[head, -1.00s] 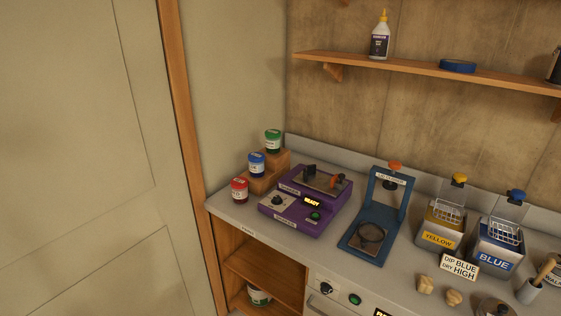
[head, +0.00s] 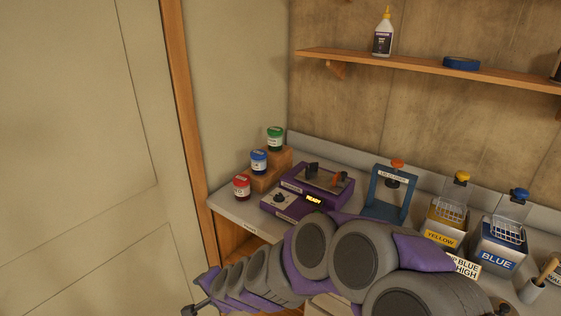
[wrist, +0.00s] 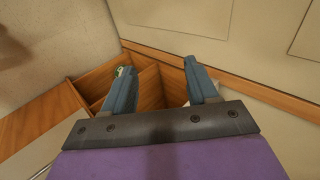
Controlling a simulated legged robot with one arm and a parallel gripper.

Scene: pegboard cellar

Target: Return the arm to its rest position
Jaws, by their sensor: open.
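My gripper (wrist: 162,90) shows in the wrist view with its two blue-grey fingers apart and nothing between them. Behind the fingers is the open wooden shelving under the counter. In the head view my purple and grey arm stretches across the lower right, in front of the counter. Its gripper end (head: 198,295) is at the lower left, beside the door and apart from the things on the counter. The arm hides part of the blue stand and the counter front.
A purple machine (head: 290,209) reading READY, a blue stand (head: 377,208), a yellow tank (head: 441,234) and a blue tank (head: 493,254) stand on the counter. A red-lidded jar (head: 242,187) is near the left edge. The door (head: 80,150) is at left.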

